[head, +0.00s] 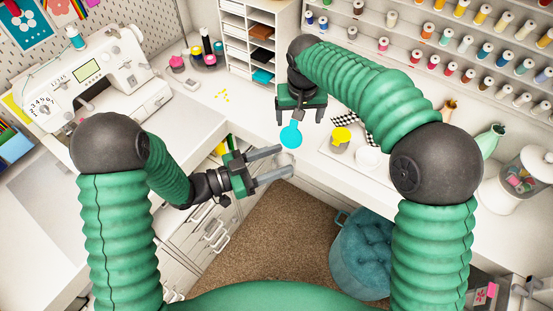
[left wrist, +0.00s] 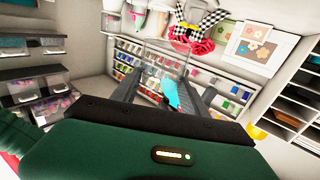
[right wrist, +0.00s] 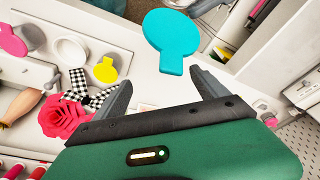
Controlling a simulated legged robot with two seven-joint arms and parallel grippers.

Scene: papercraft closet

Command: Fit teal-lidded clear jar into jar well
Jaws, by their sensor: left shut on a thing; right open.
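The clear jar (head: 283,159) is between the fingers of my left gripper (head: 270,163), which is shut on it above the counter's front edge. Its flat teal lid (head: 291,135) has a tab and shows large in the right wrist view (right wrist: 172,35). In the left wrist view the teal lid (left wrist: 171,92) is seen nearly edge-on between the fingers. My right gripper (head: 300,112) is open and empty, just behind the lid; in its wrist view the lid is beyond the fingertips. A white round spot (head: 368,157), possibly the jar well, lies beside the yellow-lidded jar (head: 341,138).
A checkered bow (right wrist: 88,90) and a red paper flower (right wrist: 65,117) lie near the yellow lid. A sewing machine (head: 105,75) stands at left, a paper shelf (head: 252,45) at the back. A lidded glass jar (head: 515,180) stands at right. A teal stool (head: 360,255) is below.

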